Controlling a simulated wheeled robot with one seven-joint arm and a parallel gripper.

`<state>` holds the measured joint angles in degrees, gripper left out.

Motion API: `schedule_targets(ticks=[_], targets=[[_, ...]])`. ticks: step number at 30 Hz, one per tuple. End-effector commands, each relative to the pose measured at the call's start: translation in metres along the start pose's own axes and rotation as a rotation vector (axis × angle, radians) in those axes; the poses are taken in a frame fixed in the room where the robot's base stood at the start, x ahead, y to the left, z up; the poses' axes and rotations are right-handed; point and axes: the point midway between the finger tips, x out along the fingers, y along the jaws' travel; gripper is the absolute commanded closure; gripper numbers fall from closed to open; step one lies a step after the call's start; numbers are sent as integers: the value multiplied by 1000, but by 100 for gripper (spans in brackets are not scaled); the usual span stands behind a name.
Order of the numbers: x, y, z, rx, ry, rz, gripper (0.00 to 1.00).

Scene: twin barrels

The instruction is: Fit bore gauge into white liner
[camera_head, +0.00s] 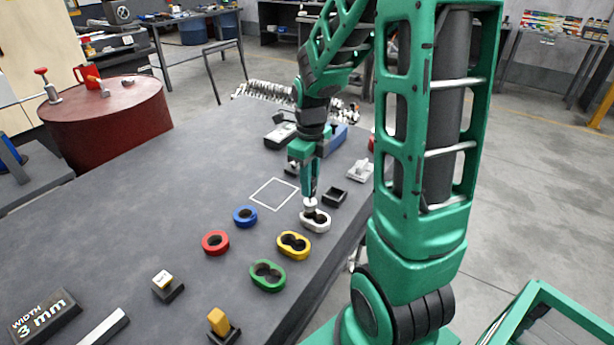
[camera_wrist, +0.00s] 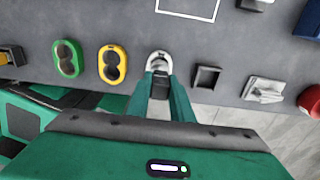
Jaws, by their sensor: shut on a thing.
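The white liner (camera_head: 317,224) is an oval ring with two bores, standing on the grey table beyond the yellow one. It also shows in the wrist view (camera_wrist: 152,56), partly hidden by my fingers. My gripper (camera_head: 310,190) points down over the liner, shut on the bore gauge (camera_head: 310,204), a small piece with a pale top. The gauge is at the liner's far-left bore; I cannot tell how deep, if at all, it sits inside. In the wrist view my fingertips (camera_wrist: 161,78) overlap the liner's near part, with a dark part between them.
Yellow (camera_head: 293,244) and green (camera_head: 267,275) twin-bore liners stand nearer, with blue (camera_head: 245,216) and red (camera_head: 215,242) rings to their left. An empty dark square holder (camera_head: 335,196) is beside the white liner. A white outlined square (camera_head: 274,193) lies on clear table.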

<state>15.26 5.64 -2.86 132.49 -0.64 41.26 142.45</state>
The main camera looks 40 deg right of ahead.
Motion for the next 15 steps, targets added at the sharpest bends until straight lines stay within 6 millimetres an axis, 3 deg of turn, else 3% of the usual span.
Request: schedule_targets(ticks=[15], targets=[[12, 0, 0, -1, -1, -1, 100]])
